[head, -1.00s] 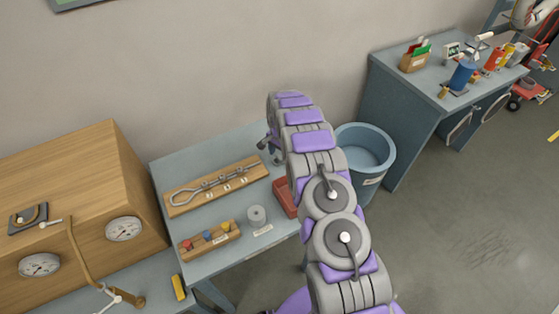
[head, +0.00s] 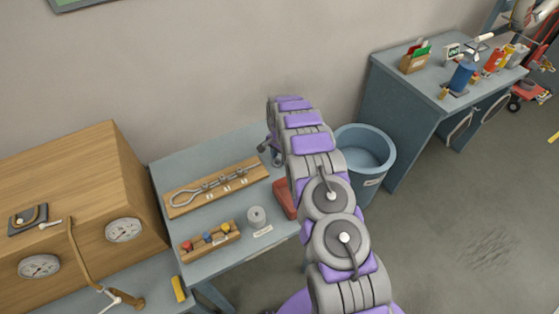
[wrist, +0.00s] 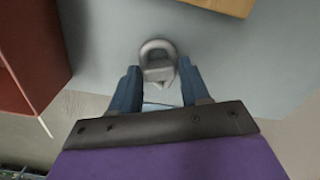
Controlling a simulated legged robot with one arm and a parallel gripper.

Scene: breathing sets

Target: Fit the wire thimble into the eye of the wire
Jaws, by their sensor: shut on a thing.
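The wire (head: 215,186) lies along a wooden board (head: 244,180) on the grey-blue bench, with its open eye (head: 187,197) at the board's left end. The thimble (wrist: 158,47) is a small grey metal ring-like piece in the wrist view. My gripper (wrist: 158,82) is shut on it, with a blue finger on each side. In the head view my gripper (head: 270,150) is beyond the board's right end, partly hidden by my arm. The thimble is apart from the eye, and I cannot make it out clearly in the head view.
A wooden rack of coloured pieces (head: 210,240), a grey spool (head: 257,218) and a red block (head: 284,198) stand on the bench (head: 205,150). A wooden cabinet with gauges (head: 80,180) is at left. A blue bin (head: 365,155) stands right of the bench.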

